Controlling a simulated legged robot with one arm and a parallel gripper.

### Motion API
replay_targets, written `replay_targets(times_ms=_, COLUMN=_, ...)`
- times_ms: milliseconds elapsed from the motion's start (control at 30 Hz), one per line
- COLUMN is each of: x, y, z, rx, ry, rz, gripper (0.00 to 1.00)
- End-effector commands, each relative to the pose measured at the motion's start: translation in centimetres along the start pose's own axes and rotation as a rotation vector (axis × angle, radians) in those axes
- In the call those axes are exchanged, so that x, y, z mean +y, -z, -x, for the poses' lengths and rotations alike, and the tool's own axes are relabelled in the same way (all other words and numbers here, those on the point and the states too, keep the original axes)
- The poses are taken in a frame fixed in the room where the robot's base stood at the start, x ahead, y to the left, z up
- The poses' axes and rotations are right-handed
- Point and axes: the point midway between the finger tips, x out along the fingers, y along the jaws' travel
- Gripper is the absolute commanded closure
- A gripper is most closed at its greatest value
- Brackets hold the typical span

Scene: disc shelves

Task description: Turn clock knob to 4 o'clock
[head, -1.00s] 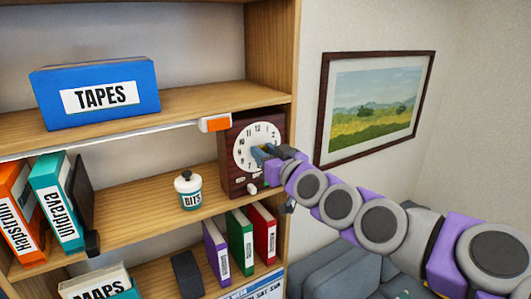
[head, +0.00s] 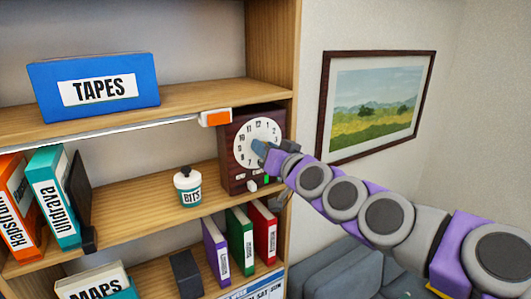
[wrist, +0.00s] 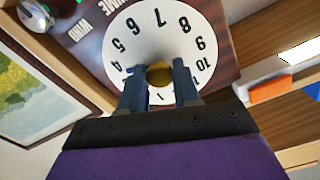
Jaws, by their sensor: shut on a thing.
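The brown wooden clock (head: 232,144) stands at the right end of the middle shelf. Its white face (head: 243,153) has black numerals and shows upside down in the wrist view (wrist: 192,22). My gripper (head: 264,152) reaches it from the right and covers part of the face. In the wrist view, my gripper (wrist: 159,84) is shut on the round gold knob (wrist: 159,73) at the face's centre, one finger on each side. A small blue tip (wrist: 131,70) shows beside the 4; I cannot tell whether it is the pointer. My fingers hide part of the face near the 1.
A white jar marked BITS (head: 188,189) stands left of the clock. A white bar with an orange end (head: 215,118) is at the upper shelf's edge above it. A shelf side (head: 292,70) and framed picture (head: 375,100) are close to my arm. A pale lower knob shows (head: 252,187).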

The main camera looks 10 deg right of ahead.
Motion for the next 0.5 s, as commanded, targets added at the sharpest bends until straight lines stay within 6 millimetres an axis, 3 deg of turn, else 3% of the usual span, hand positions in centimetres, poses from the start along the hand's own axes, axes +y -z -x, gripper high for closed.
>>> replay_targets(times_ms=500, x=0.14, y=0.30, z=0.06, rx=0.006, ry=-0.002, rz=-0.159, gripper=0.99)
